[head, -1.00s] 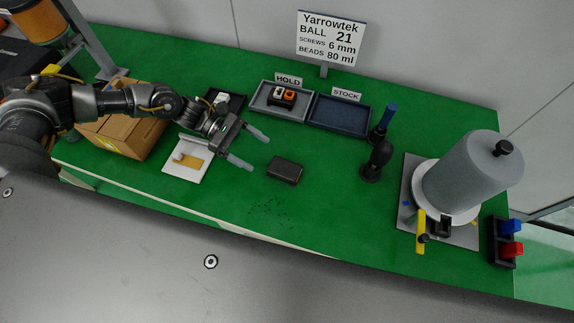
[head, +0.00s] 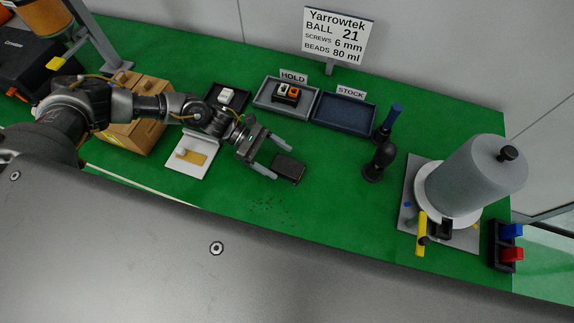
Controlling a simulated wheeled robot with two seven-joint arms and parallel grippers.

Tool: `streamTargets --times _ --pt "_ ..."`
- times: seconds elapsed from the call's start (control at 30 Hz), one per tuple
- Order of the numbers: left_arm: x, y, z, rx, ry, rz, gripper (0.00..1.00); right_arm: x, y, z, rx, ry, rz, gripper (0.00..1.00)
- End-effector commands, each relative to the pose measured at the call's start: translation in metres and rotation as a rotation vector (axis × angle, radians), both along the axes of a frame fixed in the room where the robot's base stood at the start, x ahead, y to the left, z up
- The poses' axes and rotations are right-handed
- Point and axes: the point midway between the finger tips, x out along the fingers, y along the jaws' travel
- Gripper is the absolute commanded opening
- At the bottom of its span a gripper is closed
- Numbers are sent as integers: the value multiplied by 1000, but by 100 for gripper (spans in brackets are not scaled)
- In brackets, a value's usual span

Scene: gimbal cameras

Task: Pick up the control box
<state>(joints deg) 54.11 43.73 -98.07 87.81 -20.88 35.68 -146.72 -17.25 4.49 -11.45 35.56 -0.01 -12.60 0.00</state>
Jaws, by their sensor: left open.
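A small black box (head: 290,169), which looks like the control box, lies flat on the green bench top in the middle. My left gripper (head: 282,162) is open, with its two fingers pointing right at the box. The fingertips are at the box's left end, one at the far side and one at the near side. I cannot tell whether they touch it or how high they are above the bench. My right gripper is not in view.
A white plate (head: 207,164) and a cardboard box (head: 152,92) are left of the gripper. Behind are the HOLD tray (head: 268,104) with a small switch unit and the empty STOCK tray (head: 335,122). Dark-handled tools (head: 380,156) stand right. The near bench is clear except for dark specks.

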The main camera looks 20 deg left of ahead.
Motion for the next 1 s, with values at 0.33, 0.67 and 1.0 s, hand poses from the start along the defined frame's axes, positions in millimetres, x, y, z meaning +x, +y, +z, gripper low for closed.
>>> streamTargets --times 0.33,0.67,1.0 --pt "-8 -40 -17 -1 2 -2 78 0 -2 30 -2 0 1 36" --pt "-8 -42 -20 -1 1 -1 70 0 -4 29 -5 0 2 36" --pt "-8 -42 -20 -1 1 -2 27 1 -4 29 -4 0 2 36"
